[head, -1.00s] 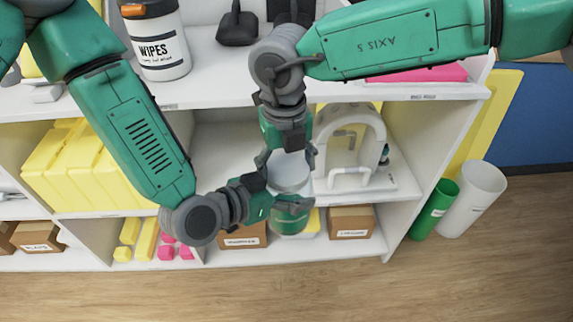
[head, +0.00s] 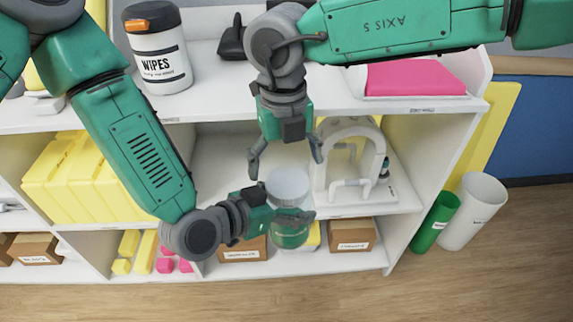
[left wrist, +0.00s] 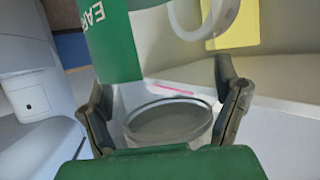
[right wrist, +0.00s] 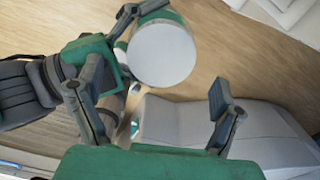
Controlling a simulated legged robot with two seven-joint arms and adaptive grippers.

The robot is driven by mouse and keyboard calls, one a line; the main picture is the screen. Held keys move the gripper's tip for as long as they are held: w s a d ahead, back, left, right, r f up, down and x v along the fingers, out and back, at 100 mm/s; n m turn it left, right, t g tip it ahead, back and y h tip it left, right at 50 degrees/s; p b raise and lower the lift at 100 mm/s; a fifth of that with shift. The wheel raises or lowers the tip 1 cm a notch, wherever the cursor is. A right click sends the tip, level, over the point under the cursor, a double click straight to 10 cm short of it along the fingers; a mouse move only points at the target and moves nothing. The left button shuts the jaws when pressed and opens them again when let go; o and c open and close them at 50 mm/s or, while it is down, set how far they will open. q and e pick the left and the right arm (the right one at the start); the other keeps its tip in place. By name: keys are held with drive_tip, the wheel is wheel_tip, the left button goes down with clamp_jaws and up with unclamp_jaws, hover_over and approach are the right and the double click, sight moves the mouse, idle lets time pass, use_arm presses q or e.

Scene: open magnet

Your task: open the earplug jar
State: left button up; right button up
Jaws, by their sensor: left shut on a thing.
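The earplug jar (head: 290,236) has a green label and a pale round lid (head: 288,185) on top. It is held roughly upright in front of the shelf. My left gripper (head: 288,214) is shut around it from the left. The left wrist view shows the green label (left wrist: 113,42), with partial lettering, and a round grey rim between the fingers. My right gripper (head: 285,158) is open and empty, pointing down just above the lid. In the right wrist view the lid (right wrist: 161,53) is a plain white disc, off toward the left finger and still over the jar.
A white shelf unit holds a wipes tub (head: 157,60), yellow boxes (head: 75,175), a white arched device (head: 350,165) right of the jar, and cardboard boxes (head: 352,235) below. Green (head: 435,222) and white (head: 472,212) cylinders stand on the floor at right.

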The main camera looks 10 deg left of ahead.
sight(287, 181)
drive_tip(key=r+m, duration=0.1)
drive_tip(key=m, duration=0.2)
drive_tip(key=shift+w+r, duration=0.1)
drive_tip(key=shift+r, duration=0.25)
drive_tip(key=m, duration=0.1)
drive_tip(key=r+m, duration=0.1)
drive_tip(key=m, duration=0.2)
drive_tip(key=shift+r, duration=0.25)
drive_tip(key=shift+f, duration=0.2)
wheel_tip(287, 181, down, 8)
drive_tip(key=shift+d+r, duration=0.15)
drive_tip(key=shift+r, duration=0.1)
drive_tip(key=c, duration=1.3)
drive_tip(key=shift+o, duration=0.2)
drive_tip(key=n, duration=0.5)
drive_tip(key=shift+n, duration=0.3)
